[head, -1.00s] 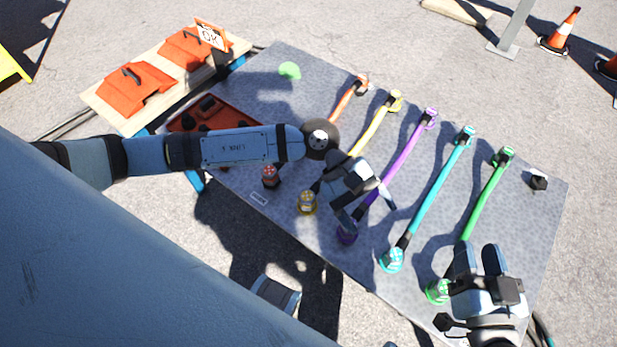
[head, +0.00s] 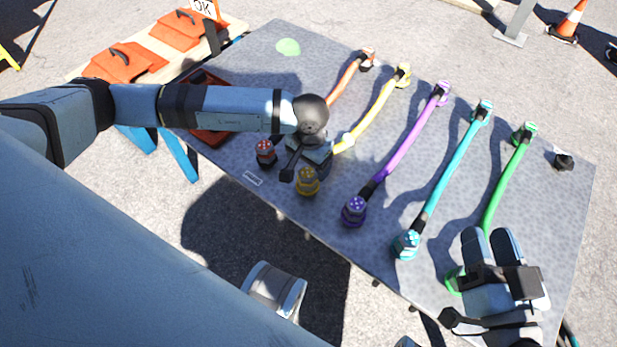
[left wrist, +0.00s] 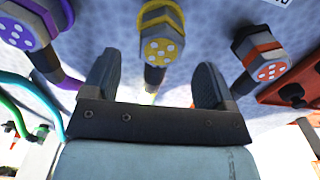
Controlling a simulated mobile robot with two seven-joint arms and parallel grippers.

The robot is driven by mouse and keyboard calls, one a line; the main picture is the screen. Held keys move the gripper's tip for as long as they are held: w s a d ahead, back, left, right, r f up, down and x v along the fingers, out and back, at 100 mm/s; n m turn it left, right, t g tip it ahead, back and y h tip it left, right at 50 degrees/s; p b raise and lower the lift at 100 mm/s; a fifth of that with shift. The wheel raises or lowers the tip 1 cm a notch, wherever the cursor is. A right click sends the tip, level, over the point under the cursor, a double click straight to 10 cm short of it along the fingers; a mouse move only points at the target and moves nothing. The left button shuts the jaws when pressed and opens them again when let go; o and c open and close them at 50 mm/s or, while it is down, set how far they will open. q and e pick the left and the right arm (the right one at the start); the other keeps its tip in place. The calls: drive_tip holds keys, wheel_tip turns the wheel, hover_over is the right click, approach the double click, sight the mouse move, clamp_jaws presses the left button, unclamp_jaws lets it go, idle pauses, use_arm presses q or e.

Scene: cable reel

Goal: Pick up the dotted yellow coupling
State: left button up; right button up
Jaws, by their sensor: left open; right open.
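The dotted yellow coupling (head: 307,181) stands at the near end of the yellow cable (head: 375,115) on the grey table. In the left wrist view the coupling (left wrist: 162,48) shows its white-dotted yellow face between my finger directions. My left gripper (head: 306,163) is open and empty, just behind the coupling in the head view and partly over its cable. Its two fingers also show in the left wrist view (left wrist: 155,78), apart on either side of the coupling's line; I cannot tell whether they touch it. My right gripper (head: 488,238) is open over the green cable's near end.
A dotted red coupling (head: 265,152) stands close left of the yellow one, and a dotted purple coupling (head: 354,210) to its right. A cyan coupling (head: 406,244) is further right. The table's near edge is close.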

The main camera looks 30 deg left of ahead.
sight(309, 171)
use_arm(q)
wheel_tip(309, 171, down, 6)
drive_tip(key=shift+s+r+b, duration=0.1)
drive_tip(key=shift+r+b, duration=0.05)
drive_tip(key=shift+b, duration=1.1)
use_arm(e)
wheel_tip(309, 171, down, 4)
drive_tip(key=shift+a+r+n+g, duration=0.1)
drive_tip(key=shift+n+g, duration=0.2)
drive_tip(key=shift+g, duration=0.6)
use_arm(q)
drive_tip(key=c, duration=1.1)
